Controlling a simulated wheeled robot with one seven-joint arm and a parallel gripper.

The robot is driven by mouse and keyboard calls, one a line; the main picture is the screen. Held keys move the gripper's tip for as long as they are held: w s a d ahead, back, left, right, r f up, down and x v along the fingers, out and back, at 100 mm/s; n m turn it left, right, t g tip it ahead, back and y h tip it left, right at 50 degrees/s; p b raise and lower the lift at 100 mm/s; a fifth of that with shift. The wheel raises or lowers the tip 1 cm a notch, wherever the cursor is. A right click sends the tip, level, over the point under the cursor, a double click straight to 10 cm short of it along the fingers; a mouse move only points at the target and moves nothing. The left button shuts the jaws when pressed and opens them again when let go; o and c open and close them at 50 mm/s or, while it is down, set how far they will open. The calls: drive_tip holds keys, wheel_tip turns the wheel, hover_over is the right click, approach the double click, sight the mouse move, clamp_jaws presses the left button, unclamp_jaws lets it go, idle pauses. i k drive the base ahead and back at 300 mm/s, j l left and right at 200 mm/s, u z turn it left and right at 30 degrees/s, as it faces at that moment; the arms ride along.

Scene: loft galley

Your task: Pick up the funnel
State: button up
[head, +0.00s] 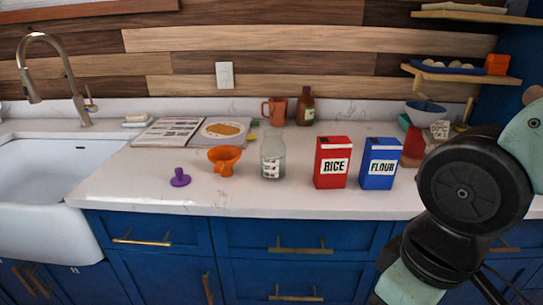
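An orange funnel (224,158) stands on the white countertop (120,190), wide mouth up and narrow spout down, left of the glass jar. A small purple piece (180,178) with a wide round base and a short stem stands to its left, nearer the counter's front edge; I cannot tell exactly what it is. My arm shows at the right, in front of the counter, but my gripper is out of view. Nothing hides the orange funnel.
A glass jar (272,157), a red rice box (333,162) and a blue flour box (380,163) stand right of the funnel. Behind are an open book (168,131), an orange mug (274,110) and a brown bottle (306,107). A sink (45,165) is left.

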sight(224, 157)
drive_tip(key=i+j, duration=0.15)
drive_tip(key=j, duration=0.25)
drive_tip(key=i+j, duration=0.15)
drive_tip(key=j, duration=0.2)
drive_tip(key=i+j, duration=0.15)
drive_tip(key=j, duration=0.25)
drive_tip(key=i+j, duration=0.15)
drive_tip(key=j, duration=0.2)
drive_tip(key=i+j, duration=0.15)
drive_tip(key=j, duration=0.25)
